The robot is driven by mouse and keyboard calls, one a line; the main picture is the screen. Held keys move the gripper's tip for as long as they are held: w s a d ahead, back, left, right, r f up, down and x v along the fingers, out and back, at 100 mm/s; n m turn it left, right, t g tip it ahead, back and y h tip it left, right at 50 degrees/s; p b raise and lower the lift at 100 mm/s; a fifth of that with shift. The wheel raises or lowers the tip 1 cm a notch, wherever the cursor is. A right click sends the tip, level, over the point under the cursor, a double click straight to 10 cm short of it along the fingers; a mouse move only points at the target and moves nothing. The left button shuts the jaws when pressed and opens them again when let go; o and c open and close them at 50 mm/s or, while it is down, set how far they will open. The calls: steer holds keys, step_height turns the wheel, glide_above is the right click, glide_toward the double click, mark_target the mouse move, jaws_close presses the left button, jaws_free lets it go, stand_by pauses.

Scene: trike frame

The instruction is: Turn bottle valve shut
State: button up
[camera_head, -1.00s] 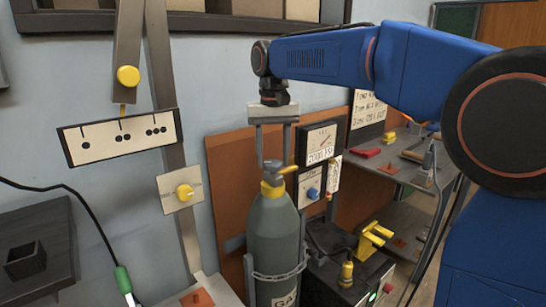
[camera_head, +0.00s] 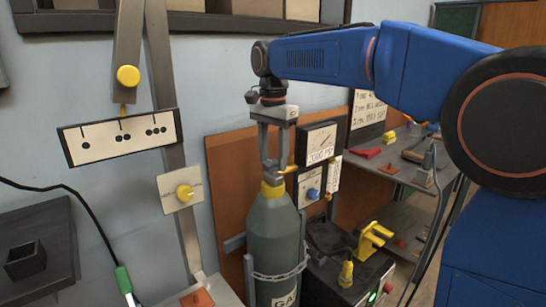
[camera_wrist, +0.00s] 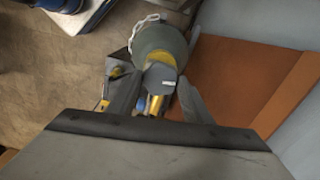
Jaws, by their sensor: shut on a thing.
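The grey-green gas bottle (camera_head: 273,238) stands upright, with a yellow collar (camera_head: 272,189) and a valve at its top. My gripper (camera_head: 271,166) points down over the bottle, its two fingers shut on the valve knob. The fingers partly hide the knob in the head view. In the wrist view, the round grey valve knob (camera_wrist: 160,79) lies between my gripper's fingers (camera_wrist: 157,98), with the yellow collar and bottle (camera_wrist: 158,42) beyond it. A yellow outlet (camera_head: 289,169) sticks out to the right of the valve.
A chain (camera_head: 277,276) holds the bottle at its front. A dial gauge (camera_head: 320,141) and a panel with a blue knob (camera_head: 312,193) are close on the right. An orange-brown board (camera_head: 228,170) stands behind. A dark machine with yellow parts (camera_head: 370,238) is at lower right.

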mark_target(273, 162)
steer(key=shift+r+m, duration=0.1)
steer(key=shift+m, duration=0.6)
steer(key=o, duration=1)
steer(key=shift+o, duration=0.2)
step_height(273, 162, up, 17)
steer(key=shift+r, duration=0.15)
